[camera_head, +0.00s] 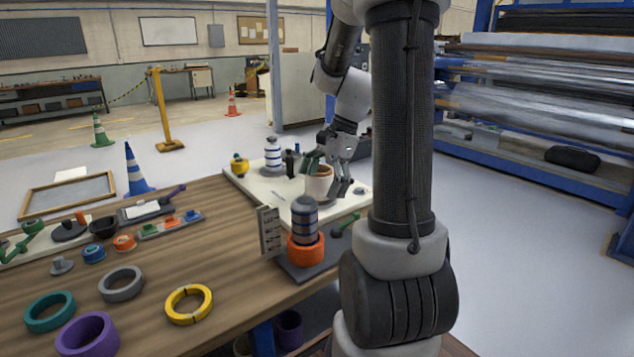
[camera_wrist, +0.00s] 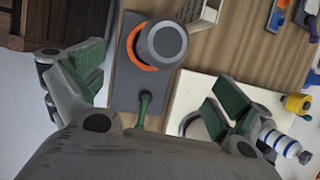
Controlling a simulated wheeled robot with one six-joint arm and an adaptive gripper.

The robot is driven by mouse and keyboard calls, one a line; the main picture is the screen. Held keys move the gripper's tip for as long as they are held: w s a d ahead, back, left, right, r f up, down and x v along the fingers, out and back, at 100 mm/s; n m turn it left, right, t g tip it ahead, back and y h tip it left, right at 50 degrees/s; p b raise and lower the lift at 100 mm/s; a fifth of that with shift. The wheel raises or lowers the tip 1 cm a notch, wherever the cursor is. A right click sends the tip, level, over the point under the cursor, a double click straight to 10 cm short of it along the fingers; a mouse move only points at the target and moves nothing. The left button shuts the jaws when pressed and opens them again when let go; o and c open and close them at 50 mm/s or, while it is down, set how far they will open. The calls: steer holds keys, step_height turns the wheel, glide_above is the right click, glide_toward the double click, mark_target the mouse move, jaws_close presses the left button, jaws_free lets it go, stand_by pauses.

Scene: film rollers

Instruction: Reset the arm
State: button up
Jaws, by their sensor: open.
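My gripper (camera_head: 326,178) is open above the white board (camera_head: 262,188) at the far right of the wooden table. Its green-padded fingers stand wide apart in the wrist view (camera_wrist: 155,92), with nothing held between them. In the head view a beige cup (camera_head: 319,185) shows between and behind the fingers; I cannot tell whether they touch it. In the wrist view a dark stand with an orange ring (camera_wrist: 133,45) and a grey-topped cylinder (camera_wrist: 162,44) lies beyond the fingers. A green-handled tool (camera_wrist: 144,108) lies between the fingertips in that picture. My arm hides part of the board's right side.
A striped bottle (camera_head: 273,155) and a yellow pot (camera_head: 239,165) stand on the board. A slotted upright block (camera_head: 269,232) stands beside the orange ring. Loose rings, such as a yellow one (camera_head: 189,304), lie at the front left. Film rollers (camera_head: 540,100) stand at the right.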

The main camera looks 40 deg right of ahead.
stand_by(0.3)
steer(key=s+a+r+n+t+h, duration=0.1)
steer(key=s+a+r+n, duration=0.3)
steer(key=s+n, duration=0.4)
steer(key=s+a+r+n+t+h, duration=0.2)
steer(key=s+r+n, duration=0.3)
steer(key=n, duration=0.5)
steer(key=shift+s+a+r+h, duration=0.2)
steer(key=shift+s+a+h, duration=0.55)
steer(key=shift+s, duration=0.6)
